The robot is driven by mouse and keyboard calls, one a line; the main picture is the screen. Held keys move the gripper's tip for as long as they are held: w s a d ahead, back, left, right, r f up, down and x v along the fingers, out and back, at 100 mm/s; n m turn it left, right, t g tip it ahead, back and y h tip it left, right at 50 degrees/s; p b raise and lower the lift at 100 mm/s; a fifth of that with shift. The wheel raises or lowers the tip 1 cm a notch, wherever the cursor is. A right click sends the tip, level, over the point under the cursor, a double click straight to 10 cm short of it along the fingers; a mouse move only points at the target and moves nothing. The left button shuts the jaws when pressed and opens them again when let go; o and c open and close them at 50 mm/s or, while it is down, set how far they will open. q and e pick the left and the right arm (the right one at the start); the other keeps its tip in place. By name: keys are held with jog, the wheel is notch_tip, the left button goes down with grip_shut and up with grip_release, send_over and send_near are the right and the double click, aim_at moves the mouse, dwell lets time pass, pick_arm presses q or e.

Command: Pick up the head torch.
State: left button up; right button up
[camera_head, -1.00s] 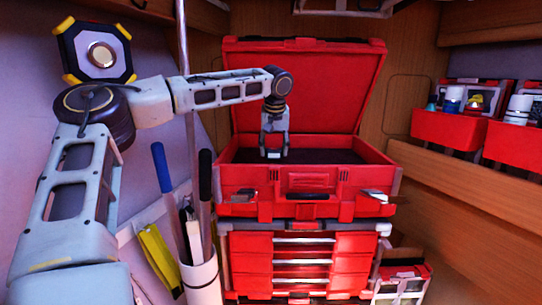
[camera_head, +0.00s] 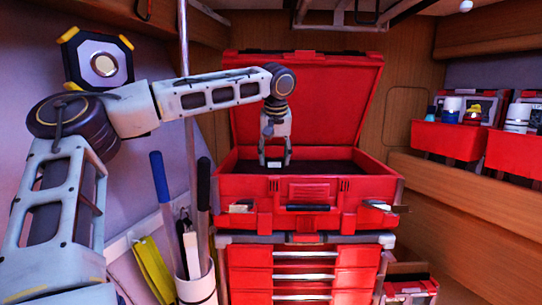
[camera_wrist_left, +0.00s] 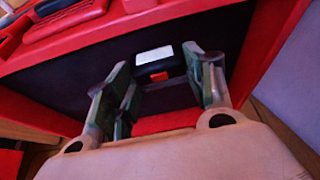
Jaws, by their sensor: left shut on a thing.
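The head torch (camera_wrist_left: 157,62) shows in the left wrist view as a dark lamp body with a white front and a small red part. A red piece (camera_wrist_left: 165,122) lies between the fingers closer to my palm; I cannot tell if it is its strap. My left gripper (camera_wrist_left: 160,80) is shut on the head torch, its fingers on either side. In the head view my left gripper (camera_head: 274,163) points down into the open red toolbox (camera_head: 305,190), above its dark inside. My right gripper is not in view.
The toolbox lid (camera_head: 300,100) stands open behind my gripper, and the box walls surround it. A red drawer unit (camera_head: 300,270) is below. A white tube (camera_head: 197,288) with long-handled tools stands left. Red bins (camera_head: 448,140) sit on the right shelf.

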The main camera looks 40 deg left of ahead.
pick_arm(q)
jog(key=s+d+b, duration=0.2)
jog(key=s+d, duration=0.6)
jog(key=s, duration=0.1)
jog(key=shift+b, duration=0.4)
